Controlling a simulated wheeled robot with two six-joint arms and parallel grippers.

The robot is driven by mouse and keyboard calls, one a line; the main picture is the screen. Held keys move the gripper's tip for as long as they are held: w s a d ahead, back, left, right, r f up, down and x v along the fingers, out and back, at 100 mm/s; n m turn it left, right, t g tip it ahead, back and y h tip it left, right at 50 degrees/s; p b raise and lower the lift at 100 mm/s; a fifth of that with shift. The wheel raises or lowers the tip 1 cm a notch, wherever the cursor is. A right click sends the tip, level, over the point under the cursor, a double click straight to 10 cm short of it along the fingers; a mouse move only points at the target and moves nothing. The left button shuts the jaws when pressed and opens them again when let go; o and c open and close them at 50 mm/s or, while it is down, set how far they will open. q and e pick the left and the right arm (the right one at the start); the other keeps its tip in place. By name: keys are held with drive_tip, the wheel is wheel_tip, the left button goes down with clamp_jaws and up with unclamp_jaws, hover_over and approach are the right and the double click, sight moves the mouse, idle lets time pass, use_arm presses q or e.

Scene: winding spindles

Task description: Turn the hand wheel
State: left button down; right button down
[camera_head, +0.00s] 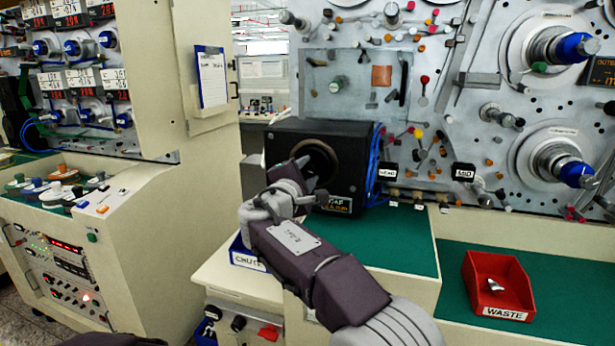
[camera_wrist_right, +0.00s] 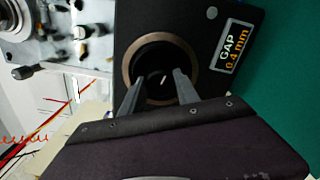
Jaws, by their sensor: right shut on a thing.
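The hand wheel looks to be the dark round knob (camera_wrist_right: 156,57) inside a copper-brown ring on the front of a black box. In the head view, the black box (camera_head: 350,150) stands on the green bench top, and the round opening (camera_head: 318,158) is partly hidden behind my right gripper (camera_head: 303,172). In the right wrist view, the two fingers of my right gripper (camera_wrist_right: 158,84) lie on either side of the knob and are shut on it. A short white mark shows on the knob. A label on the box reads "GAP 0.4 mm". My left gripper is not in view.
A red waste tray (camera_head: 480,305) with a shiny piece in it sits on the green bench at the right. A large machine panel (camera_head: 440,150) with spindles and knobs rises behind. A beige cabinet (camera_head: 190,80) stands at the left. Blue cables run beside the box.

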drive_tip(key=shift+f, duration=0.1)
idle(0.4)
drive_tip(key=c, duration=0.9)
unclamp_jaws()
drive_tip(key=shift+w, duration=0.1)
drive_tip(key=shift+w+a, duration=0.1)
drive_tip(key=b+v, duration=0.2)
drive_tip(key=v, duration=0.7)
